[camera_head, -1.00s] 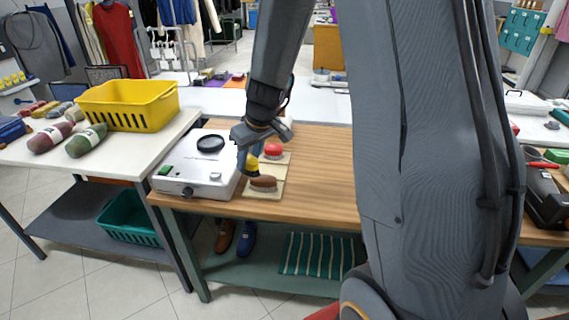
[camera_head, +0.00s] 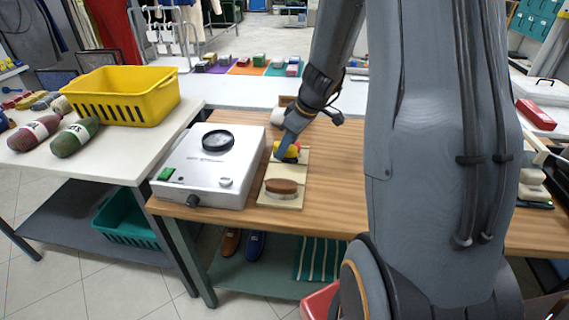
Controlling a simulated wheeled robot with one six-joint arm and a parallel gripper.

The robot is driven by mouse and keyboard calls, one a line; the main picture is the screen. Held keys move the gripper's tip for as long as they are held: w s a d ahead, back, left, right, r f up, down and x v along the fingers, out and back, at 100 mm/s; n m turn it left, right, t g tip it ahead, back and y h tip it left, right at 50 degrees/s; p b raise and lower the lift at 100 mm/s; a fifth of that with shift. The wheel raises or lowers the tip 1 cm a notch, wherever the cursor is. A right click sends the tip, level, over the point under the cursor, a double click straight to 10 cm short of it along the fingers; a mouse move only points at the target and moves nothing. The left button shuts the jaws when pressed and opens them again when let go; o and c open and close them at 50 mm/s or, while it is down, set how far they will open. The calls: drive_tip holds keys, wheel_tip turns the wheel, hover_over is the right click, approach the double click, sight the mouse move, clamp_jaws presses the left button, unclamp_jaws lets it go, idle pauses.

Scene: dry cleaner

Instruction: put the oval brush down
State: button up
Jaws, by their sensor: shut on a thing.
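My gripper (camera_head: 283,148) reaches down over the back part of a pale board (camera_head: 270,204) on the wooden bench. It is shut on a small yellow thing (camera_head: 287,158), which I take to be the oval brush. Its shape is mostly hidden, and I cannot tell whether it touches the board. A red brush (camera_head: 294,146) shows partly, just behind the yellow thing. A brown oval-backed brush with pale bristles (camera_head: 281,187) lies on the front part of the board, apart from the gripper.
A white appliance (camera_head: 205,165) with a round black plate stands left of the board. The wooden bench (camera_head: 335,165) is clear to the right, up to my arm. A yellow basket (camera_head: 125,95) stands on the white table at left. Shoes and a striped cloth (camera_head: 318,258) lie on the shelf below.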

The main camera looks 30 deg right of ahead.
drive_tip(key=shift+f, duration=2.9)
drive_tip(key=shift+f, duration=0.2)
drive_tip(key=o, duration=1.1)
drive_tip(key=shift+r, duration=0.15)
